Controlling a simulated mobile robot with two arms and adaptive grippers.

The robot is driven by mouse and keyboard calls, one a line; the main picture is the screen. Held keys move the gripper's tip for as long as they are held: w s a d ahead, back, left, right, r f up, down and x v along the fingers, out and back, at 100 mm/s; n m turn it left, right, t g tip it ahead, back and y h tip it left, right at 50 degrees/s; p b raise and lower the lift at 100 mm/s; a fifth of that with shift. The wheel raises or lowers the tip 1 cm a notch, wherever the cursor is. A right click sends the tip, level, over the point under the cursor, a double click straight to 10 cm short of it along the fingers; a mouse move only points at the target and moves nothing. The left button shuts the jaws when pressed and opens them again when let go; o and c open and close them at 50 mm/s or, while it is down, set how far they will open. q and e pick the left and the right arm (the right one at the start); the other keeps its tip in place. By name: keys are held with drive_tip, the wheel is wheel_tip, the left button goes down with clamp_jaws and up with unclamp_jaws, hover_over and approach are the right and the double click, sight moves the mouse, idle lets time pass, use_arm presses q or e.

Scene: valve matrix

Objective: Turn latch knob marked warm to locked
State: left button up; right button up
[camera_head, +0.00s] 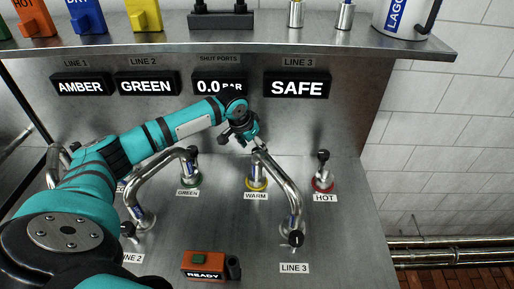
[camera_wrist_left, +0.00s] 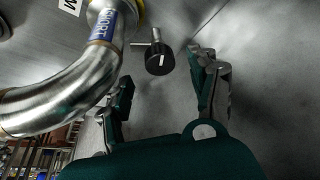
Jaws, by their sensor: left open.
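The latch knob at the warm port shows in the left wrist view as a small black knob (camera_wrist_left: 160,60) with a white pointer line, on a thin metal stem. The WARM label (camera_head: 256,196) and yellow ring (camera_head: 257,184) show in the head view, where the knob is hard to tell from my gripper. My left gripper (camera_head: 243,136) is at the upper end of the warm pipe. In the left wrist view its open fingers (camera_wrist_left: 162,78) stand on either side of the knob, apart from it as far as I can tell. My right gripper is not in view.
A bent steel pipe (camera_head: 291,196) runs from the warm port to the LINE 3 port, close beside my left gripper. Another bent pipe (camera_head: 150,172) is at the green port. The hot port (camera_head: 323,183) stands right. The display reads SAFE (camera_head: 297,87). An orange READY box (camera_head: 204,264) is in front.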

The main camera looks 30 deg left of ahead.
sight(257, 151)
use_arm(q)
drive_tip(key=x, duration=0.3)
drive_tip(key=shift+f, duration=0.15)
drive_tip(key=shift+w+f, duration=0.1)
drive_tip(key=shift+c, duration=0.8)
drive_tip(key=c, duration=0.7)
drive_tip(key=shift+c, duration=1.4)
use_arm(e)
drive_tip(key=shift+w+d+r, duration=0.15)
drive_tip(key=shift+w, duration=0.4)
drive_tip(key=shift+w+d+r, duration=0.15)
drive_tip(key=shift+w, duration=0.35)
